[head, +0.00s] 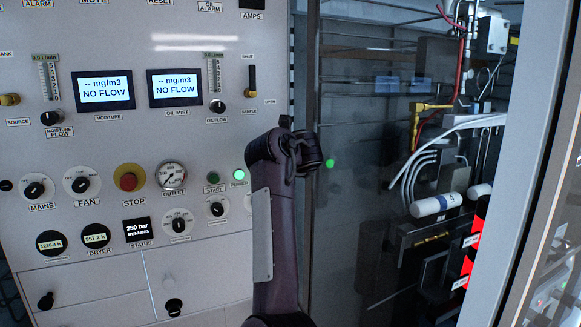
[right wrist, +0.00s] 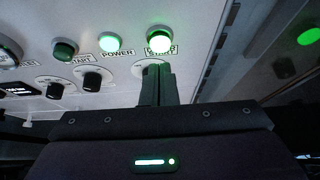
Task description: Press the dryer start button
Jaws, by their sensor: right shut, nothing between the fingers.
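In the right wrist view, a brightly lit green button (right wrist: 159,38) sits on the panel; its label is partly hidden, and its lower line seems to read START. My right gripper (right wrist: 160,72) is shut and empty, its fingertips just below this button in the picture; I cannot tell whether they touch the panel. In the head view, my right arm covers this part of the panel, and the gripper's fingers do not show. My left gripper is in neither view.
The panel (head: 120,215) carries a lit POWER lamp (head: 239,175), a dark green START button (head: 214,178), a red STOP button (head: 128,181) and several knobs. The STATUS display (head: 137,230) reads 250 bar RUNNING. To the right is a glazed bay with pipes and hoses (head: 440,130).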

